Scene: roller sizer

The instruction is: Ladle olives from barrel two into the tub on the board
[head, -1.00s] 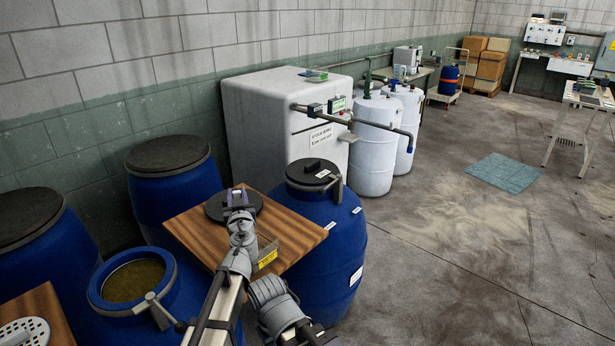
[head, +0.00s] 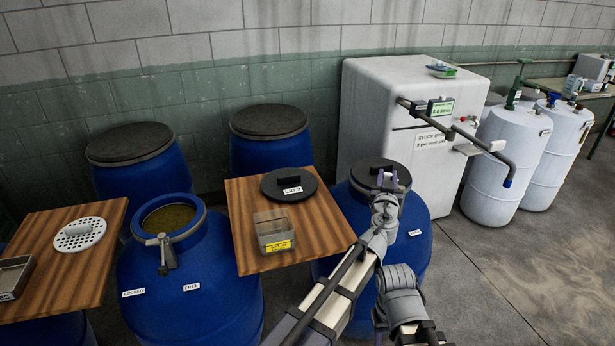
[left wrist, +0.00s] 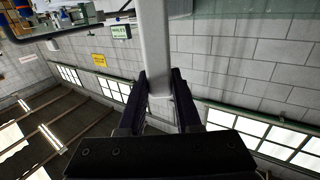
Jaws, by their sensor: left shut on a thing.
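The open blue barrel (head: 135,265) stands left of centre with olives (head: 170,218) inside, a clamp lever on its front and labels reading LOCKED and FREE. A wooden board (head: 245,197) to its right bears the clear tub (head: 273,232) with a yellow label and a dark lid (head: 289,184) marked LID 2. My left gripper (head: 388,178) is in front of the closed right barrel's lid, right of the board. In the left wrist view its fingers (left wrist: 159,95) are shut on a pale grey bar (left wrist: 154,45); I cannot tell whether this is a ladle handle.
A second board (head: 95,265) at left bears a perforated white disc (head: 80,235) and a metal tray (head: 12,277). Closed barrels (head: 135,145) (head: 268,122) stand behind. A white cabinet (head: 400,85) and white drums (head: 505,165) stand at right. Floor is clear at lower right.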

